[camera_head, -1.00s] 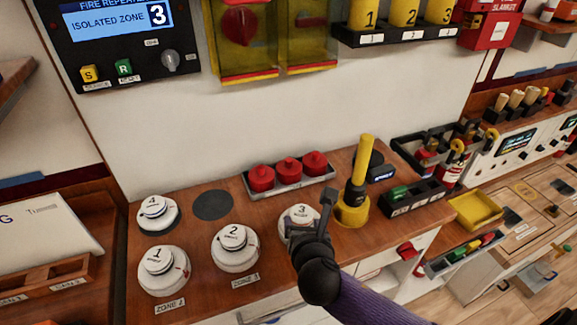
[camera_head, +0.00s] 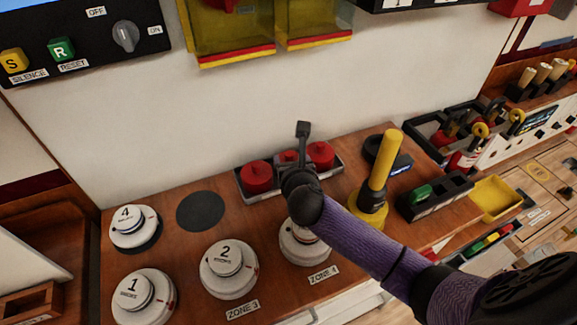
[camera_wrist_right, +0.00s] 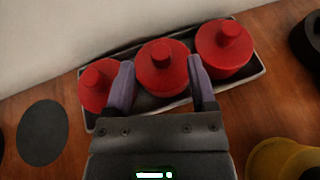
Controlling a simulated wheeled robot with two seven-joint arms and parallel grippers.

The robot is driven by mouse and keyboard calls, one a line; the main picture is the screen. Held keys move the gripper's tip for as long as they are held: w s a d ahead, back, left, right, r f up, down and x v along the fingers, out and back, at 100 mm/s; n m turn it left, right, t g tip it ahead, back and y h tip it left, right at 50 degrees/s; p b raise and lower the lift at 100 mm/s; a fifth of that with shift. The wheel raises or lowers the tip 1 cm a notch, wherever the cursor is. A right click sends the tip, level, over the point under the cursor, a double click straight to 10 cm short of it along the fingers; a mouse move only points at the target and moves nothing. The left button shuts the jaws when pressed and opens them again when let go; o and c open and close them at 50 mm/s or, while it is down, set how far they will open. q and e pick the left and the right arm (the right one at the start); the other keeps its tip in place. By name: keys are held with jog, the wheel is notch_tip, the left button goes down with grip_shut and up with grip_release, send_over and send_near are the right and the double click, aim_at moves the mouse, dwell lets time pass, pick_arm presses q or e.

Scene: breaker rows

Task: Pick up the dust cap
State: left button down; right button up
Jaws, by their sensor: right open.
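Several red dust caps, round with a knob on top, stand in a row in a grey tray (camera_head: 264,195) at the back of the wooden counter. In the head view the left cap (camera_head: 256,176) and right cap (camera_head: 321,155) show clearly. My right gripper (camera_head: 302,135) is over the middle cap and mostly hides it. In the right wrist view the middle cap (camera_wrist_right: 162,66) lies between the two open purple fingers of the right gripper (camera_wrist_right: 160,85). The left cap (camera_wrist_right: 98,84) and right cap (camera_wrist_right: 224,47) sit outside the fingers. My left gripper is not in view.
White detectors numbered 1 (camera_head: 142,298), 2 (camera_head: 228,268) and 4 (camera_head: 134,228) stand left and front. Another detector (camera_head: 303,243) is partly under my arm. A yellow-handled tool (camera_head: 378,180) stands right of the tray. A flat dark disc (camera_head: 201,211) lies left.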

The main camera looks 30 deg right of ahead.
aim_at(290, 157)
jog(key=shift+w+d+f+b, duration=0.2)
jog(key=shift+w+f+b, duration=0.15)
jog(key=shift+w+f, duration=0.25)
jog(key=shift+w+d+f+b, duration=0.2)
jog(key=shift+w+f+b, duration=0.1)
jog(key=shift+w+f, duration=0.3)
jog(key=shift+w+r, duration=0.15)
jog(key=shift+w, duration=0.1)
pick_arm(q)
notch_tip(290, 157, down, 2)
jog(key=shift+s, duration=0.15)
pick_arm(e)
jog(key=shift+r, duration=0.15)
grip_shut()
